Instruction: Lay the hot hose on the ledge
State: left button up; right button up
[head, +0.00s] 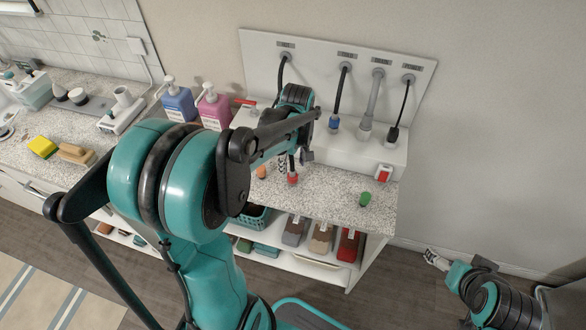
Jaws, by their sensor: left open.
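The hot hose hangs from the leftmost wall outlet (286,56); its dark upper part shows, then my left arm hides its middle. A red end (292,179), which looks like the hot hose's end, shows just below my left gripper (297,153). That gripper is open and points down in front of the ledge; I cannot tell whether it touches the hose. The white ledge (362,154) runs along the foot of the wall panel, partly behind my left arm. My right gripper (437,260) is low at the far right, away from the hoses; its jaw state is unclear.
A blue-ended hose (335,124), a grey hose (367,129) and a black cord (393,134) rest at the ledge. A red-and-white item (383,173) and a green cap (365,199) are on the speckled counter (330,195). Blue (178,104) and pink (214,110) pump bottles stand left.

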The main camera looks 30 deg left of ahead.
aim_at(294, 172)
pick_arm(q)
notch_tip(294, 172, up, 6)
jog(key=shift+d+f+p, duration=0.15)
jog(key=shift+f+p, duration=0.1)
jog(key=shift+p, duration=0.45)
jog(key=s+d+r+m+t, duration=0.3)
jog(key=s+d+m+t, duration=0.4)
jog(key=s+d+m, duration=0.3)
jog(key=m, duration=0.3)
jog(key=shift+s+d+r+h, duration=0.25)
jog(key=shift+s+r+h, duration=0.05)
jog(key=shift+s+r, duration=0.1)
jog(key=shift+f, duration=0.15)
